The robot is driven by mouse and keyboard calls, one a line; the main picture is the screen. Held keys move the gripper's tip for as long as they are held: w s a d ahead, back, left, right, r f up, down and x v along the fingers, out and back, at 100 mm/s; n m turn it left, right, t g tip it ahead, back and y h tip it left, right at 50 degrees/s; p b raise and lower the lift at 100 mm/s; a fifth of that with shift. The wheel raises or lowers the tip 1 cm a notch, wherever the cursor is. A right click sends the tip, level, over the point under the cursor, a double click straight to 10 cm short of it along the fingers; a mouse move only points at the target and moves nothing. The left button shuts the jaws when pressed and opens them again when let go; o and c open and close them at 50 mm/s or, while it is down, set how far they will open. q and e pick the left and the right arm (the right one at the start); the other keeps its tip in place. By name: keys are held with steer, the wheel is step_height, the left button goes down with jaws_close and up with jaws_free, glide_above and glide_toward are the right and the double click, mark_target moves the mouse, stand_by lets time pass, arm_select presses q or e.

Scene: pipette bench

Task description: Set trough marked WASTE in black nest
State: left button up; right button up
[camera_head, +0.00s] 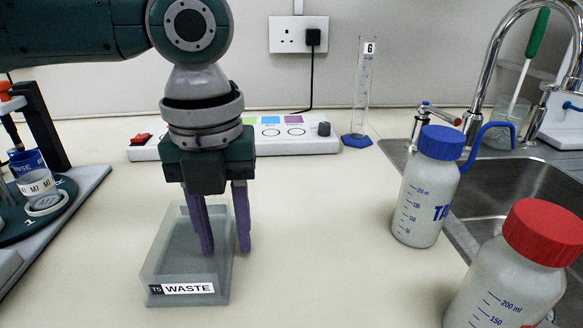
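The grey, see-through trough marked WASTE (155,272) stands upright on the bench at the lower left of centre, its label facing me. My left gripper (226,248) points down over the trough's right side. Its two purple fingers are apart, one inside the trough and the other at or just outside the right wall. They look open, with a gap between them; I cannot tell whether either touches the wall. I cannot make out a black nest in this view. My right gripper is not in view.
A carousel (62,208) with cups stands at the left edge. Behind are a white switch panel (330,145) and a tall cylinder (363,90). A blue-capped bottle (415,205), a red-capped bottle (505,290) and the sink (530,185) are at right. The bench centre is clear.

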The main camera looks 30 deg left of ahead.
arm_select(q)
jaws_close()
stand_by(0.3)
stand_by(1.1)
